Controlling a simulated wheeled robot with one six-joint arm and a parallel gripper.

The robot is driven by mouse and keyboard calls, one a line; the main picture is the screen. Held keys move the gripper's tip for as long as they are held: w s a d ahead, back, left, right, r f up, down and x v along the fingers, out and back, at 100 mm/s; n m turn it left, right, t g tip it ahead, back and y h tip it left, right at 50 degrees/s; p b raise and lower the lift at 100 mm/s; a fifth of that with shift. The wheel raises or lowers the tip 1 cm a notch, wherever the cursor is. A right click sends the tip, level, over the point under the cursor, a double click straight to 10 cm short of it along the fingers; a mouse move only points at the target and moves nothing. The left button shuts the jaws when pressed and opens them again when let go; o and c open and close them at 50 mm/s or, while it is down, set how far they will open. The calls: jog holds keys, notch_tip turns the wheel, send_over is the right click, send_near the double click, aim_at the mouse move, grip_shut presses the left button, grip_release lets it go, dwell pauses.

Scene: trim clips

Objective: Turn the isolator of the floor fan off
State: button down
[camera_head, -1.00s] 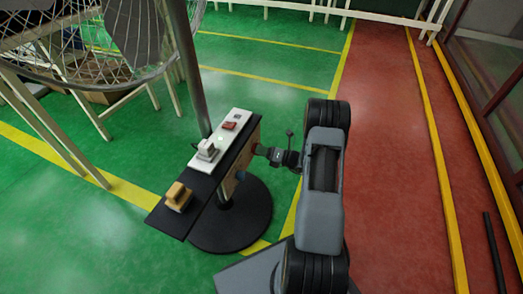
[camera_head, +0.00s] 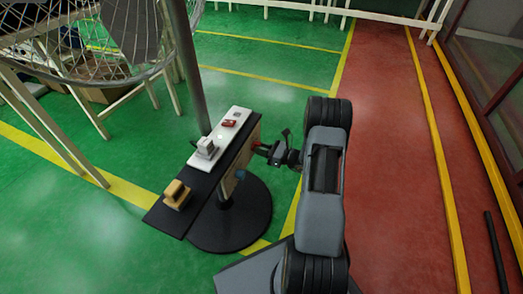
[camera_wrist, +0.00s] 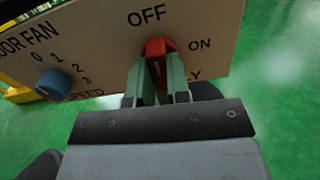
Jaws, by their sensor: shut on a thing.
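The floor fan's beige panel (camera_wrist: 222,30) fills the top of the wrist view. Its isolator is a red knob (camera_wrist: 157,48) below the OFF label, with ON to its right. The knob looks roughly upright, with its top toward OFF. My gripper (camera_wrist: 159,72) is shut on the knob, one finger on each side, partly hiding it and the lettering below. In the head view my gripper (camera_head: 264,150) meets the panel's right side; the knob is mostly hidden there. The fan's wire cage (camera_head: 90,75) is at the upper left.
A blue speed knob (camera_wrist: 54,84) sits left of the isolator. The fan's round black base (camera_head: 240,225) stands below.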

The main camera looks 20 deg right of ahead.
jog(key=shift+n, duration=0.6)
jog(key=c, duration=1.1)
grip_release()
jog(key=shift+d, duration=0.1)
jog(key=p+v, duration=0.3)
jog(key=v, duration=1)
jog(key=shift+s+d, duration=0.25)
jog(key=shift+r, duration=0.1)
